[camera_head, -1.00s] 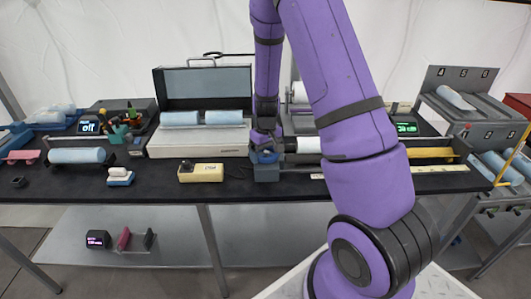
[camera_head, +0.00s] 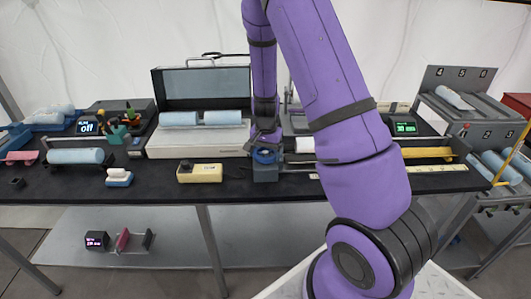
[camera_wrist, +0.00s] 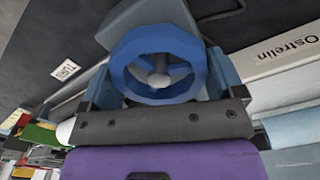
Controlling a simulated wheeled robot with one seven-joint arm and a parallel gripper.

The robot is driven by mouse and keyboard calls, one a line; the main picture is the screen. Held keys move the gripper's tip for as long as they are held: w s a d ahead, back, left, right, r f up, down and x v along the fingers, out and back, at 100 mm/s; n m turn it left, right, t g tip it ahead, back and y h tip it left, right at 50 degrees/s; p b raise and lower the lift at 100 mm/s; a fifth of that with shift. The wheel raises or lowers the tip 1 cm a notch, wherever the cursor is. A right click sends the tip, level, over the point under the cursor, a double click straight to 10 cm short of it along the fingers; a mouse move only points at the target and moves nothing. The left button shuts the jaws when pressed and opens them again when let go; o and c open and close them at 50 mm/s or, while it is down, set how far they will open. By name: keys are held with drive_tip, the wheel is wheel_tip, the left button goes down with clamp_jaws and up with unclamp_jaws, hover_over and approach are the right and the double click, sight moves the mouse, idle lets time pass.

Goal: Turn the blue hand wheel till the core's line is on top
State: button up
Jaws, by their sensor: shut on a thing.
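The blue hand wheel (camera_head: 265,156) sits on a blue-grey block (camera_head: 265,173) at the front middle of the bench. It fills the upper middle of the wrist view (camera_wrist: 158,48), with its grey hub facing the camera. My gripper (camera_head: 264,142) reaches down to the wheel from above and is shut on it, a finger at each side of the rim. The white core (camera_head: 304,145) lies to the right of the wheel, partly hidden by my arm. I cannot make out its line.
An open grey case (camera_head: 200,137) with pale blue rolls stands left of the wheel. A cream box (camera_head: 200,173) lies at the front left. A display (camera_head: 405,127) and a numbered rack (camera_head: 462,100) stand to the right.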

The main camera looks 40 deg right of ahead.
sight(266, 151)
drive_tip(key=shift+m, duration=1.2)
drive_tip(key=shift+r, duration=0.1)
drive_tip(key=o, duration=0.7)
wheel_tip(266, 151, up, 11)
drive_tip(key=shift+f, duration=0.15)
